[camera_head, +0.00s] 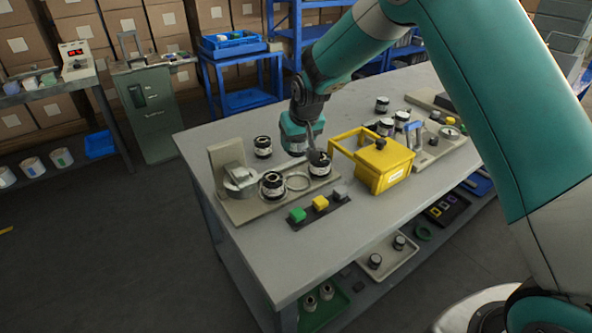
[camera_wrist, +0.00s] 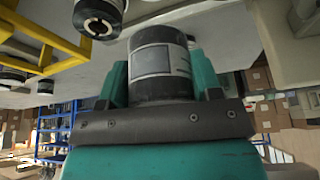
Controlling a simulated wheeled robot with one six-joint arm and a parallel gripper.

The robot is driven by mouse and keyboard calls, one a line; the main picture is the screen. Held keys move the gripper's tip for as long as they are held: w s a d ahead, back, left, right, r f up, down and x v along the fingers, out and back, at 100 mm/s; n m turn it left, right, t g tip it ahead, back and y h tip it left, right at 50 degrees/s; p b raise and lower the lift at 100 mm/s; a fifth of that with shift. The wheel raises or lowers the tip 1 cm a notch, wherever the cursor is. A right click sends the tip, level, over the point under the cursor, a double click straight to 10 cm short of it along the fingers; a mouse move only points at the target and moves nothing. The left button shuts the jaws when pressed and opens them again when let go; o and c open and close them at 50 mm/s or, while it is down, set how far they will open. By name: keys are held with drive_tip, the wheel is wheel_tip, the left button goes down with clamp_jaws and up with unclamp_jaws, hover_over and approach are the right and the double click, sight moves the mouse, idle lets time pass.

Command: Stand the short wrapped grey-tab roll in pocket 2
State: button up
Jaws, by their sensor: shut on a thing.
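My gripper (camera_wrist: 160,80) is shut on a dark roll (camera_wrist: 162,60) with a pale label, held between the two teal fingers. No grey tab shows on it, and its far end faces away from the wrist camera. In the head view my gripper (camera_head: 312,150) is low over the far right end of the beige fixture (camera_head: 243,213). A black-and-white roll (camera_head: 320,168) shows right beneath it; I cannot tell if this is the held one. I cannot make out which place is pocket 2.
A yellow basket (camera_head: 387,172) with a raised handle stands close right of my gripper. A strip with green, yellow and grey blocks (camera_head: 340,192) lies in front. A loose roll (camera_head: 263,147) stands behind the fixture; several more stand farther right. The near table surface is clear.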

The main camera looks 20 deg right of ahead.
wheel_tip(320, 180, down, 11)
drive_tip(key=shift+r+p, duration=0.1)
drive_tip(key=shift+p, duration=0.4)
drive_tip(key=o, duration=0.7)
drive_tip(key=b+v, duration=0.1)
drive_tip(key=v, duration=1.1)
drive_tip(key=s+a+r+n+g+y, duration=0.2)
drive_tip(key=s+a+r, duration=0.2)
drive_tip(key=s+r, duration=0.85)
drive_tip(key=s+r+n, duration=0.1)
drive_tip(key=s, duration=0.6)
drive_tip(key=s+r+n+g+y, duration=0.1)
drive_tip(key=s, duration=0.7)
drive_tip(key=s+a+r+n+g, duration=0.1)
drive_tip(key=s, duration=0.6)
drive_tip(key=shift+s+r+n+y, duration=0.15)
drive_tip(key=shift+n+y, duration=0.15)
drive_tip(key=shift+y, duration=0.1)
